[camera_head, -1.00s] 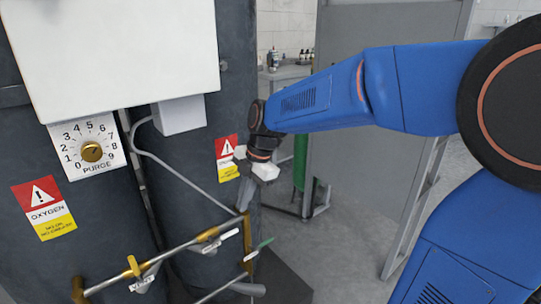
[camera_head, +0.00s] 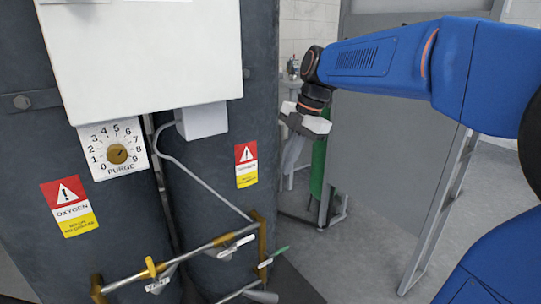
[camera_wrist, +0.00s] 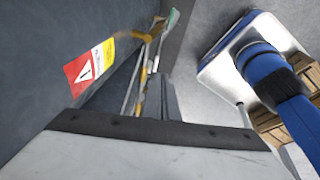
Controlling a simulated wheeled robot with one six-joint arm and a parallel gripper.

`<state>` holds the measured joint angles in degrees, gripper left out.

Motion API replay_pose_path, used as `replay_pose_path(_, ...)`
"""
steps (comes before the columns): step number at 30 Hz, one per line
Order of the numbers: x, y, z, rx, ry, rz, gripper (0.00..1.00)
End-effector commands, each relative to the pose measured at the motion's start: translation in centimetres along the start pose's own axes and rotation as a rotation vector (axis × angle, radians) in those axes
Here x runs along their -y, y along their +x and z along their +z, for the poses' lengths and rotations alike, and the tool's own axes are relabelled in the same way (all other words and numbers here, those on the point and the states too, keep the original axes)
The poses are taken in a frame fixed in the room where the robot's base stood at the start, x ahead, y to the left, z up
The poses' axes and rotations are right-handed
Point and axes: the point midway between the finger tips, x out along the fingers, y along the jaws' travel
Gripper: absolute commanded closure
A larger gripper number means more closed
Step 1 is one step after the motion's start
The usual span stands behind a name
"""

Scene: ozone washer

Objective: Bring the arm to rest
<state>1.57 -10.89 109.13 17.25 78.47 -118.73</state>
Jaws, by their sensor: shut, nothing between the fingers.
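My blue arm (camera_head: 385,65) reaches in from the right in the head view. My gripper (camera_head: 290,165) hangs from its end, fingers pointing down, right of the dark cylinders and in front of the grey door-like panel's left side. It is shut and holds nothing. In the wrist view the closed fingers (camera_wrist: 160,98) rise from the pale gripper body, in line with the pipes behind. The gripper appears apart from the pipes and the labels.
Dark cylinders (camera_head: 25,145) carry a white box (camera_head: 145,55), a purge dial (camera_head: 117,154) and warning labels (camera_head: 69,206). A pipe rail with handles (camera_head: 205,247) sticks out below. A grey panel (camera_head: 390,160) stands behind the arm. A wooden pallet (camera_wrist: 270,125) shows in the wrist view.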

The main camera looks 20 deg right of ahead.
Motion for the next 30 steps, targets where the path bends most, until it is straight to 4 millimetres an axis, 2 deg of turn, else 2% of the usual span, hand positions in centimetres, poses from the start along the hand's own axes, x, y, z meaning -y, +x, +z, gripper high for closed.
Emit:
replay_pose_path(4, 0.3, -0.1, -0.1, 0.005, 0.020, 0.002, 1.00)
replay_pose_path(8, 2.0, 0.2, -0.3, 0.030, 0.134, 0.015, 1.00)
replay_pose_path(20, 11.4, 2.8, -1.1, 0.136, 0.821, 0.146, 1.00)
replay_pose_path(30, 19.2, 6.4, -1.1, 0.148, 1.402, 0.328, 1.00)
